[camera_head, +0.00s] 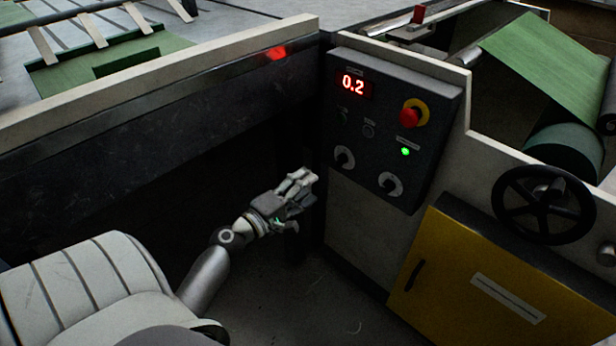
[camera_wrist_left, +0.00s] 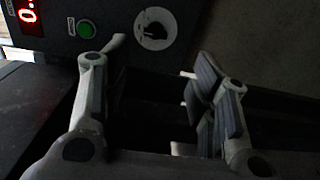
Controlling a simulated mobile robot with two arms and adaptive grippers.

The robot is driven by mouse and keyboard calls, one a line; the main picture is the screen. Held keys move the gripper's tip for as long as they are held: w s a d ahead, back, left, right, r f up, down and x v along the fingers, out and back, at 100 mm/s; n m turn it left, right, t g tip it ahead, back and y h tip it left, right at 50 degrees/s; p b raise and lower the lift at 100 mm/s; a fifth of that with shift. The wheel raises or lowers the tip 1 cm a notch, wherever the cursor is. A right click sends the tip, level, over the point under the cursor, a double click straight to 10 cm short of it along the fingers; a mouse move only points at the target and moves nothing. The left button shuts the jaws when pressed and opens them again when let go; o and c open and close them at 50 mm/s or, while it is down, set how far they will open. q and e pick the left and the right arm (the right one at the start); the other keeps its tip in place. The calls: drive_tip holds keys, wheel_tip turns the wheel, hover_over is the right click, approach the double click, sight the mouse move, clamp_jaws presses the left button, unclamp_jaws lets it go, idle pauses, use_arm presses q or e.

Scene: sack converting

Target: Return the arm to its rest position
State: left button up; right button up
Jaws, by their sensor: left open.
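My left gripper (camera_head: 300,190) is open and empty in the head view, in front of the lower left edge of a dark control panel (camera_head: 385,150). It appears apart from the panel and its knobs. In the left wrist view my left gripper (camera_wrist_left: 155,85) shows its two fingers spread with nothing between them. Beyond them are a green button (camera_wrist_left: 86,29) and a knob (camera_wrist_left: 153,28). My right gripper is not in view.
The panel has a red display reading 0.2, a red stop button (camera_head: 412,114) and two knobs (camera_head: 343,158). A yellow cabinet (camera_head: 480,285) and a black handwheel (camera_head: 543,204) stand right. A dark machine wall (camera_head: 150,145) runs left. Grey floor (camera_head: 320,305) lies below.

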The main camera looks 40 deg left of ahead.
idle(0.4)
